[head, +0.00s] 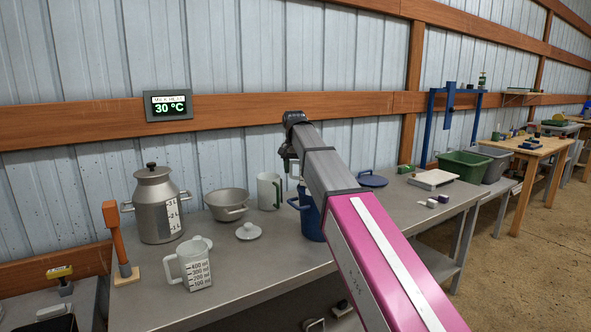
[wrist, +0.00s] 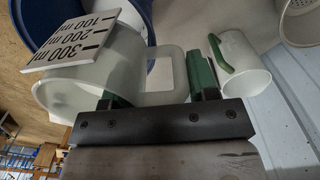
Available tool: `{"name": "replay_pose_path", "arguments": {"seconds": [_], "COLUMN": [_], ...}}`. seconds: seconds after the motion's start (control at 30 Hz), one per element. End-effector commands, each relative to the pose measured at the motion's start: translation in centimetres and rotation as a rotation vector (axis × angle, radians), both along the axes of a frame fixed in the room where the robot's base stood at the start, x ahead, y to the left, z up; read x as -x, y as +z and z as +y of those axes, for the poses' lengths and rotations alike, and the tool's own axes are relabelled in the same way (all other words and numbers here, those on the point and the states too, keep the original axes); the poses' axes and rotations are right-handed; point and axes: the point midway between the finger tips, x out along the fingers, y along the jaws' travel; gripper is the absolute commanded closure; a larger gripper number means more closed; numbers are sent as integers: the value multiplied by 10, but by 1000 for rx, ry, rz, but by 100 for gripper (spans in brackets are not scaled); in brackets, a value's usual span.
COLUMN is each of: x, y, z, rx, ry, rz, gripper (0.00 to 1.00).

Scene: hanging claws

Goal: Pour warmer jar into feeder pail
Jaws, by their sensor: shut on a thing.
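The warmer jar (wrist: 90,82), a whitish see-through jug with a 100-200-300 scale plate, fills the left of the wrist view. My gripper (wrist: 160,82) is shut on its loop handle, one green-padded finger on each side. The blue feeder pail (head: 310,218) stands on the bench, partly behind my arm. In the wrist view the pail (wrist: 150,22) shows behind the jar, apparently below it. I cannot tell the jar's tilt or contents.
Left of the pail stand a green-handled jug (head: 268,191), a metal bowl (head: 228,203), a small lid (head: 248,231), a metal churn (head: 157,208) and a measuring jug (head: 192,266). A blue lid (head: 371,179) lies to the right. The front middle of the bench (head: 262,268) is clear.

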Motion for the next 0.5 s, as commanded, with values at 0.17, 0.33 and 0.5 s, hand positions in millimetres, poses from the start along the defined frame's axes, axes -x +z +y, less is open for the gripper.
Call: {"name": "replay_pose_path", "arguments": {"seconds": [0.17, 0.33, 0.5], "x": [1, 0, 0], "y": [8, 17, 26], "z": [0, 1, 2], "rx": [-75, -177, -283], "ry": [0, -2, -2], "rz": [-15, -36, -56], "gripper": [100, 100, 100]}}
